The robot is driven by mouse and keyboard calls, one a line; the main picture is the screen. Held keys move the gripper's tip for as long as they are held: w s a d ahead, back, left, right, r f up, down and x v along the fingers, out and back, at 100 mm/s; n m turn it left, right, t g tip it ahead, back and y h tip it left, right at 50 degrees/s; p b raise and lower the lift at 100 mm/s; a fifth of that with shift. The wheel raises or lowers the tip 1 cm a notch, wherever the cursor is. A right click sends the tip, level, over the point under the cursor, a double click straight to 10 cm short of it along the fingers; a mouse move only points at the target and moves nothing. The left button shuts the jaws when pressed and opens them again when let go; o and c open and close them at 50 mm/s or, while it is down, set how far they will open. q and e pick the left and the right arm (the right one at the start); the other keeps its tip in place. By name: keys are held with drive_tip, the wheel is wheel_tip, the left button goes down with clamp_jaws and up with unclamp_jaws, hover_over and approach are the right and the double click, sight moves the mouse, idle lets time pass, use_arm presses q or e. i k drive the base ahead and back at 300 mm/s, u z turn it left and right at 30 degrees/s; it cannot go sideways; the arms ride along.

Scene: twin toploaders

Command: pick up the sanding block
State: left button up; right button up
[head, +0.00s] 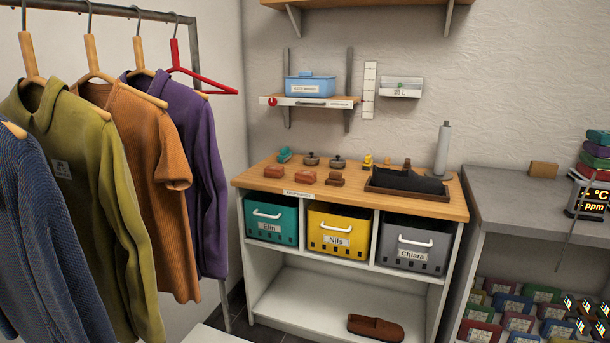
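A plain tan block (543,169) lies on the grey worktop at the right, against the wall; it could be the sanding block. Several small reddish-brown blocks, one of them here (305,177), lie near the front left of the wooden counter top (350,200). They are too small to identify, so I cannot tell for certain which block is the sanding block. Neither of my grippers shows in the head view.
A dark tray (377,188) with black cloth and a grey cylinder (442,150) stand on the counter's right. Labelled bins, including a yellow one (338,232), sit below. Hanging clothes (110,170) fill the left. The grey worktop (500,200) is mostly clear in front of the tan block.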

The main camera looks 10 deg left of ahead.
sight(334, 179)
drive_tip(key=z, duration=0.55)
drive_tip(key=k, duration=1.3)
drive_tip(key=z, duration=0.75)
drive_tip(key=i, duration=1.8)
drive_tip(key=u, duration=0.5)
drive_tip(key=i, duration=1.75)
drive_tip(key=u, duration=1.35)
